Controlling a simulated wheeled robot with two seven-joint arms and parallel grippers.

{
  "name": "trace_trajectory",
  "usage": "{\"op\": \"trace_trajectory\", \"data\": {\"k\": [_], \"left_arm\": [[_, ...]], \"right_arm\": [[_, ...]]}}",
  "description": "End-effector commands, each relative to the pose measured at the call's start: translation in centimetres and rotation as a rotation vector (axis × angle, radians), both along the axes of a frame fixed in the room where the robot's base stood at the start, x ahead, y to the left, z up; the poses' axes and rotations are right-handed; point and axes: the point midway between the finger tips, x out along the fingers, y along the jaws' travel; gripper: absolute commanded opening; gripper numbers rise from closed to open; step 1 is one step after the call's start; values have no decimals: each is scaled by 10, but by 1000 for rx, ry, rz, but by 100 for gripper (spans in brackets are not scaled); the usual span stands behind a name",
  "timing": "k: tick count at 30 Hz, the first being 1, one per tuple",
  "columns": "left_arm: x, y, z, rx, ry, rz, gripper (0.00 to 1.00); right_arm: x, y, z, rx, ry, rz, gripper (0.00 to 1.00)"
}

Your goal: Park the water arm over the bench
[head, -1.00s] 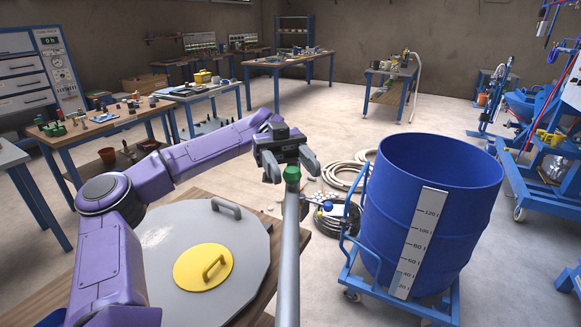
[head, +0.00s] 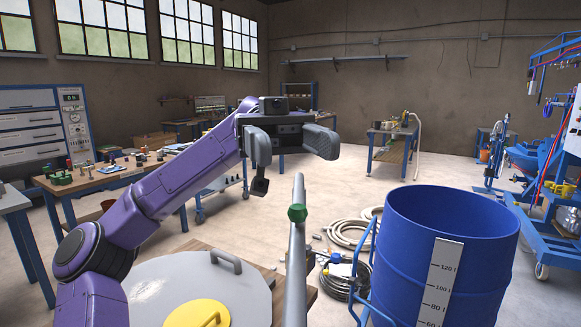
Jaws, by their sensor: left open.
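The water arm, a grey pipe (head: 296,262), runs from the bottom edge up the middle of the head view. A green collar (head: 297,213) sits a little below its upper end. In the picture, the pipe crosses the right edge of the wooden bench (head: 270,283); its height above the bench cannot be told. My left gripper (head: 290,148) is open and empty, with its fingers spread on either side above the pipe's upper end, apart from the collar. My right gripper is not in view.
A round grey lid (head: 150,278) with a yellow cap (head: 195,314) lies on the bench. A blue drum (head: 400,250) with a white scale stands on the right. Coiled hoses (head: 345,279) lie on the floor between. Work tables stand behind on the left.

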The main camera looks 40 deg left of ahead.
Motion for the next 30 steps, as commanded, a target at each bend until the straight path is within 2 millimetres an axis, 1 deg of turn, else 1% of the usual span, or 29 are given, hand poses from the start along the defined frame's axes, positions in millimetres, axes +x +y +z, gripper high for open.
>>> {"op": "trace_trajectory", "data": {"k": [1, 6, 14, 17, 18, 19, 20, 30], "left_arm": [[-8, -5, 0, 1, -3, -1, 59], [-21, -16, 11, 1, -1, -1, 59], [-22, -17, 13, 1, 1, 0, 59], [-22, -17, 13, 1, 1, 0, 30], [-22, -17, 13, 1, 1, 0, 17], [-22, -17, 13, 1, 1, 0, 7], [-22, -17, 13, 1, 1, 0, 0], [-22, -16, 13, 0, 0, 3, 0]], "right_arm": [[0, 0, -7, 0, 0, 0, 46], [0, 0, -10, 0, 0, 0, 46], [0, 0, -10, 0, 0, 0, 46], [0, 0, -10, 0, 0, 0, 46], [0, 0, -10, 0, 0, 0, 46], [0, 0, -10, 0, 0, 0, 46], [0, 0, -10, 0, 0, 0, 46], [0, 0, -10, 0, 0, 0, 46]]}}
